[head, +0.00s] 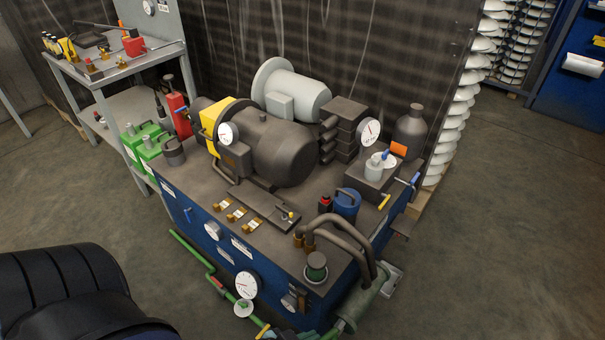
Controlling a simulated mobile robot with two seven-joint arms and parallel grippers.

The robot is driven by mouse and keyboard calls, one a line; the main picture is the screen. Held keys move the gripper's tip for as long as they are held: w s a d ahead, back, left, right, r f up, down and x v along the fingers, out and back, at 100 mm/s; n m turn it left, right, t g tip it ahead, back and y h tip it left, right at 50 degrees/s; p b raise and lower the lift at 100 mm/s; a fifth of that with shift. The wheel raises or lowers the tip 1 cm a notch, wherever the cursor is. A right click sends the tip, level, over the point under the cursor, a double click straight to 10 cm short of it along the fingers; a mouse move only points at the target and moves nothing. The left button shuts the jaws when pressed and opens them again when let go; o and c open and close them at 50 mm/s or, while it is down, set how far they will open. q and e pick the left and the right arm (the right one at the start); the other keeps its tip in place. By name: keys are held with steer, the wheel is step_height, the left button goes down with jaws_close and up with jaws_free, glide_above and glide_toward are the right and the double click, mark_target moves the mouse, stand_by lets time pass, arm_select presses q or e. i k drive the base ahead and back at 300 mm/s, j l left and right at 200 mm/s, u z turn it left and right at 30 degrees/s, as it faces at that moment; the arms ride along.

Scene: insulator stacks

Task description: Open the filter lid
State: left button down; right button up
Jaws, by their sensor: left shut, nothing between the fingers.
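The filter lid is not clearly marked, and I cannot tell which part it is. A blue canister with a dark handle (346,203) stands upright on the dark top of the power unit (196,191). A dark green round cap (316,264) sits near the unit's front corner, beside bent dark pipes. Both look closed. My right gripper is not in view.
A motor (283,150), gauges and a grey pump (292,92) crowd the unit's top. Green pipes (204,262) run along its front, low down. A grey side table (120,70) with tools stands at the back left. The floor to the right is clear.

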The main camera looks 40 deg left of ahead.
mark_target(347, 202)
steer(key=i+l+u, duration=0.1)
steer(key=u, duration=0.3)
steer(key=i+l+u, duration=0.15)
steer(key=u, duration=0.25)
steer(key=i+l+u, duration=0.15)
steer(key=u, duration=0.3)
